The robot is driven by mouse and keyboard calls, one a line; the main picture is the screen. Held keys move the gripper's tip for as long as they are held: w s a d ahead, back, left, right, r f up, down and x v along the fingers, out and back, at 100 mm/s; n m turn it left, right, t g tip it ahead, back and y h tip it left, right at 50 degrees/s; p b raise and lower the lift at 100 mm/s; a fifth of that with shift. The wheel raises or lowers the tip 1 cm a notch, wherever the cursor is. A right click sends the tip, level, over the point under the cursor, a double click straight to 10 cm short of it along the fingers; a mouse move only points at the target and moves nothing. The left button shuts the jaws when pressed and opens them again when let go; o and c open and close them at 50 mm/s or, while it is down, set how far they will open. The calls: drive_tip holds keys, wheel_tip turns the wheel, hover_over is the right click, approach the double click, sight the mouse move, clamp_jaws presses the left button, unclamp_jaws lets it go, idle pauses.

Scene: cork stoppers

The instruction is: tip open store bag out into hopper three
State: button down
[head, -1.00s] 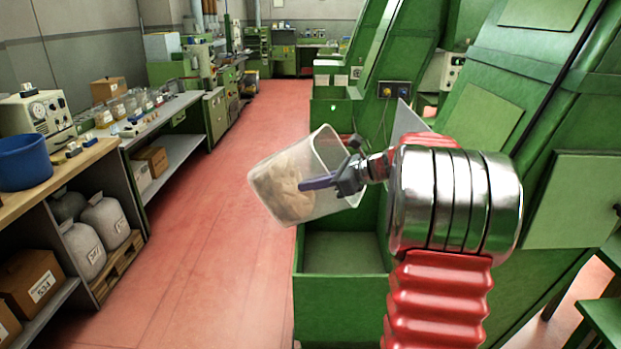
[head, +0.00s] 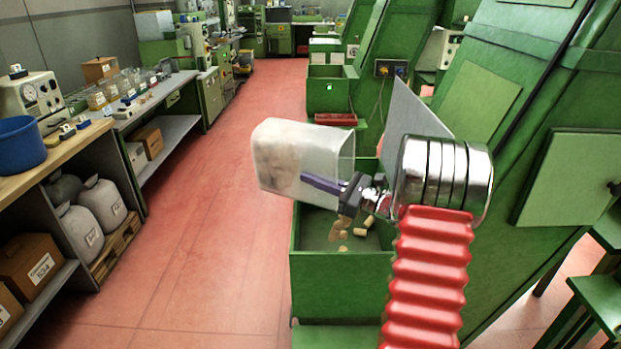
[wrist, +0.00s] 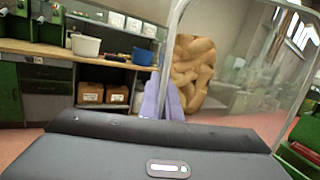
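The open store bag (head: 290,150), a clear, stiff-looking container, is held up over the near left side of a green hopper (head: 340,285). It lies about on its side, its mouth to the right. My gripper (head: 325,186) is shut on it near the mouth, with purple fingers that also show in the wrist view (wrist: 161,97). Cork stoppers (wrist: 194,75) are bunched inside the bag in the wrist view. Several loose corks (head: 342,236) are in or dropping into the hopper under the mouth. No number on this hopper is readable.
Another green hopper (head: 330,92) stands farther back, with a red tray (head: 336,119) nearer. Tall green machines rise at right. A workbench with a blue tub (head: 20,146) and sacks (head: 102,204) beneath lines the left. The red aisle floor (head: 225,200) is clear.

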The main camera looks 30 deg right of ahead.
sight(323, 173)
drive_tip(key=shift+s+d+r+t+y, duration=0.25)
drive_tip(key=shift+s+r+t+y, duration=0.2)
drive_tip(key=shift+r+t, duration=0.25)
drive_tip(key=shift+s+d+r+t+y, duration=0.2)
drive_tip(key=shift+s+r+t+y, duration=0.15)
drive_tip(key=shift+r+t+y, duration=0.3)
drive_tip(key=shift+s+d+r+t+y, duration=0.35)
drive_tip(key=shift+r+t, duration=0.2)
drive_tip(key=shift+r, duration=0.2)
drive_tip(key=shift+a, duration=0.1)
drive_tip(key=w+a+f+m+t+h, duration=0.1)
drive_tip(key=w+a+h, duration=0.1)
drive_tip(key=a, duration=0.8)
drive_tip(key=w+a+f+h, duration=0.2)
drive_tip(key=w+a, duration=0.1)
drive_tip(key=a, duration=0.7)
drive_tip(key=w+a+f+m+t+h, duration=0.1)
drive_tip(key=w+a+f+h, duration=0.1)
drive_tip(key=a, duration=0.8)
drive_tip(key=shift+w+f+m+t, duration=0.15)
drive_tip(key=shift+w+m+t, duration=0.15)
drive_tip(key=shift+w, duration=0.1)
